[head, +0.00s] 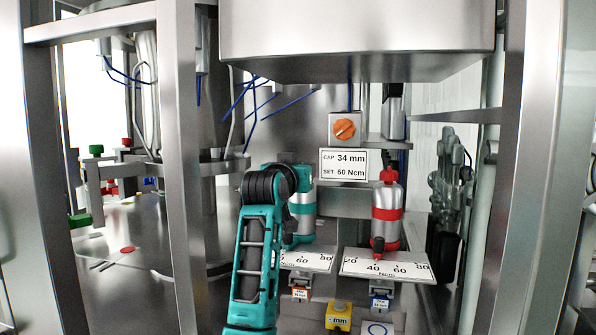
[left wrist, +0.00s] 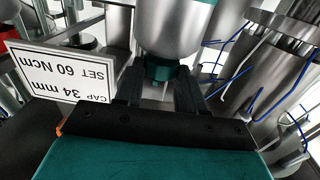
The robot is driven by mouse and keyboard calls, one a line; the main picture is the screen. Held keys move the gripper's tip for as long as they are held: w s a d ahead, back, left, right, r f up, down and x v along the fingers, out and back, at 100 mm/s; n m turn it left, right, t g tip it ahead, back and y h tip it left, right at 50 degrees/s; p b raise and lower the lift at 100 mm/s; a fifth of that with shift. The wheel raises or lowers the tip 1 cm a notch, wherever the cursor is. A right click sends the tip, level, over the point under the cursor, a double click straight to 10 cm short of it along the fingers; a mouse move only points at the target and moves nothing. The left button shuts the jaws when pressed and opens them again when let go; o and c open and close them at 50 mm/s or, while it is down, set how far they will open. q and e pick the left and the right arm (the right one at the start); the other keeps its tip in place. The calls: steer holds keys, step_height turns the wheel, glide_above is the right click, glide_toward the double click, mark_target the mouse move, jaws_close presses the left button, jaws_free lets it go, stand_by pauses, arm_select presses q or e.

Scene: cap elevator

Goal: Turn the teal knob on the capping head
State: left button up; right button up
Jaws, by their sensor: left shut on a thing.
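The teal knob (left wrist: 163,74) shows in the left wrist view at the end of a silver capping head (left wrist: 172,35). My left gripper (left wrist: 160,82) has its two black fingers on either side of the knob and is shut on it. In the head view the capping head with the teal band (head: 303,208) stands upright, partly covered by my left arm. My left fingers and the knob are hidden there. My right gripper is in neither view.
A second capping head with a red band (head: 387,214) stands to the right. Nearby are the "34 mm, 60 Ncm" sign (head: 344,163), an orange dial (head: 344,128) and white scale plates (head: 388,265). Metal posts (head: 178,150) and a large housing (head: 357,40) bound the space.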

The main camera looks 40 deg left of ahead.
arm_select(q)
steer(key=shift+w+d+f+n+g+y, duration=0.1)
steer(key=shift+n+g+y, duration=0.35)
steer(key=shift+y, duration=0.25)
steer(key=shift+w+d+n+g+y, duration=0.1)
steer(key=shift+n+g+y, duration=0.25)
steer(key=shift+n+y, duration=0.3)
steer(key=o, duration=1.1)
steer(key=shift+s, duration=0.1)
steer(key=shift+c, duration=0.2)
